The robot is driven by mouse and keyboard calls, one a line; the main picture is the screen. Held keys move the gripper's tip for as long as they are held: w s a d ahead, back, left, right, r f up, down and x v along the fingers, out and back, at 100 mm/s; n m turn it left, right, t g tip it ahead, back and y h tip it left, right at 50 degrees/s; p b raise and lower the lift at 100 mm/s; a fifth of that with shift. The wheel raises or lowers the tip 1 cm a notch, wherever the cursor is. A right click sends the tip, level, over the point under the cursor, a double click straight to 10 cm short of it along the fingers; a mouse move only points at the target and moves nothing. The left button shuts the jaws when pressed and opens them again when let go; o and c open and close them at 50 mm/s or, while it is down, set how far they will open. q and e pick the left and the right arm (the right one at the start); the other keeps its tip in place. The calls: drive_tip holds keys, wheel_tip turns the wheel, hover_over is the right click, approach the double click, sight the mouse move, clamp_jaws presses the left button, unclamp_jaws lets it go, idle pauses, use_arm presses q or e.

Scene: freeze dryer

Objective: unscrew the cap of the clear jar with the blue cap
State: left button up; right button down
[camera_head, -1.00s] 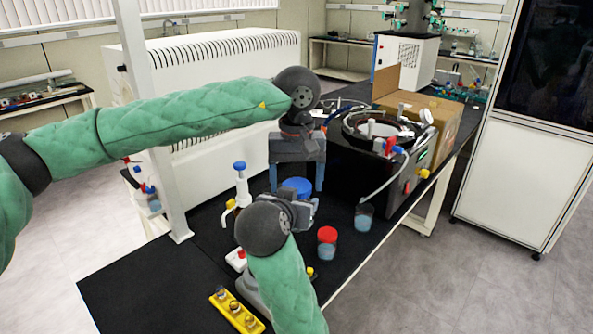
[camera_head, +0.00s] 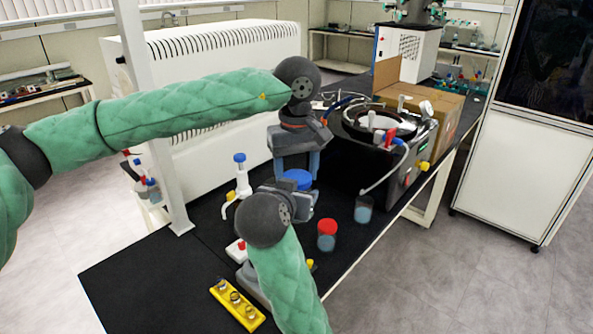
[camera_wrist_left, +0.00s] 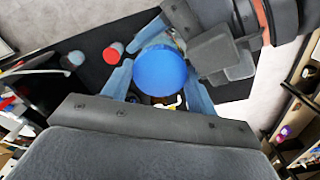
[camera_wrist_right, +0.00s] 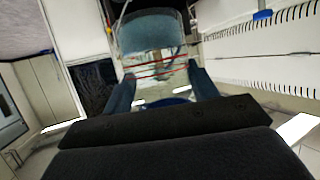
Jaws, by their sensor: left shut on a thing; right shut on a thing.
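The blue cap (camera_head: 297,179) sits between the fingers of my left gripper (camera_head: 296,172), which reaches down from above and is shut on it. In the left wrist view the cap (camera_wrist_left: 160,70) shows as a round blue disc with a finger on either side. My right gripper (camera_wrist_right: 162,88) is shut on the clear jar (camera_wrist_right: 150,42), seen in the right wrist view with bluish contents and red lines. In the head view my right gripper (camera_head: 300,203) is just below the cap and hides most of the jar. Whether cap and jar are apart cannot be told.
A red-capped jar (camera_head: 327,235) and an open beaker (camera_head: 363,209) stand to the right on the black table. A blue-topped dispenser bottle (camera_head: 241,178) stands left. A yellow rack (camera_head: 237,304) lies in front. The black freeze dryer (camera_head: 385,150) stands behind at right.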

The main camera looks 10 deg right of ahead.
use_arm(q)
drive_tip(key=o, duration=1.1)
drive_tip(key=shift+r, duration=2.25)
drive_tip(key=shift+c, duration=0.5)
drive_tip(key=shift+r+m, duration=0.7)
drive_tip(key=shift+r, duration=0.1)
drive_tip(key=shift+r+m, duration=0.85)
drive_tip(key=shift+m, duration=0.05)
drive_tip(key=shift+f, duration=3.9)
drive_tip(key=shift+c, duration=0.3)
